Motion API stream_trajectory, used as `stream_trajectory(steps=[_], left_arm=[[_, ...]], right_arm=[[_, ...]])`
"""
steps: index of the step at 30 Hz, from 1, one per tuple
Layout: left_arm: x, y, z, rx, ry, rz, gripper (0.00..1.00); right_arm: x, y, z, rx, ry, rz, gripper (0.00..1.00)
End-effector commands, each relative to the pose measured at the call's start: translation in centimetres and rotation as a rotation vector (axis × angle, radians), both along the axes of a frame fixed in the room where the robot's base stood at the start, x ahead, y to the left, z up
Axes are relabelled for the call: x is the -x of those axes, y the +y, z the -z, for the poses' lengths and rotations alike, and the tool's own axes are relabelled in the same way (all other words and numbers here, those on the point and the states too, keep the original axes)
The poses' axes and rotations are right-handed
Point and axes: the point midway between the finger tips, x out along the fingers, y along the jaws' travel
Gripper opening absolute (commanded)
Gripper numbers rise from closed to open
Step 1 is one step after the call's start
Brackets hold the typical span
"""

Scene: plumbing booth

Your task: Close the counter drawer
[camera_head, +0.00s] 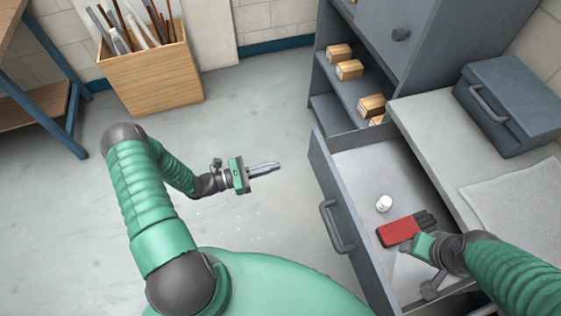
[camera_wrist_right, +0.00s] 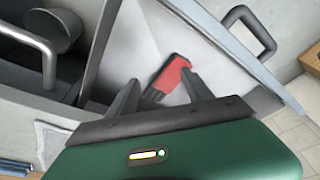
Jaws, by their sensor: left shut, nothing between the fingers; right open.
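The counter drawer (camera_head: 331,180) is pulled out from the grey counter. Its bar handle (camera_head: 336,226) is on the front panel, and it also shows at the upper right of the right wrist view (camera_wrist_right: 262,35). My left gripper (camera_head: 278,166) is shut and empty, over the floor left of the drawer front. My right gripper (camera_wrist_right: 160,80) is open and empty, above the drawer interior by the red item.
The counter top (camera_head: 425,122) carries a grey toolbox (camera_head: 510,105) and a pale cloth (camera_head: 520,205). A grey shelf unit with small boxes (camera_head: 349,70) stands behind the drawer. A wooden bin (camera_head: 150,75) stands at the back left. The floor left of the drawer is clear.

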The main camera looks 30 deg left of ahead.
Motion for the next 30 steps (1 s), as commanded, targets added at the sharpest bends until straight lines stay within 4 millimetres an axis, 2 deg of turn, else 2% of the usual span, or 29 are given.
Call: stream_trajectory(steps=[9, 15, 20, 30], left_arm=[[-4.8, -4.9, 0.0, 0.001, 0.001, 0.007, 0.00], [-7.3, -7.5, 0.1, -0.001, 0.001, 0.006, 0.00], [-8.2, -8.3, 0.1, -0.001, 0.001, 0.005, 0.00], [-8.3, -8.3, 0.1, -0.001, 0.002, 0.004, 0.00]], right_arm=[[0.0, 0.0, -0.4, 0.000, 0.000, 0.000, 0.59], [0.0, 0.0, -0.5, 0.000, 0.000, 0.000, 0.59], [0.0, 0.0, -0.5, 0.000, 0.000, 0.000, 0.59], [0.0, 0.0, -0.5, 0.000, 0.000, 0.000, 0.59]])
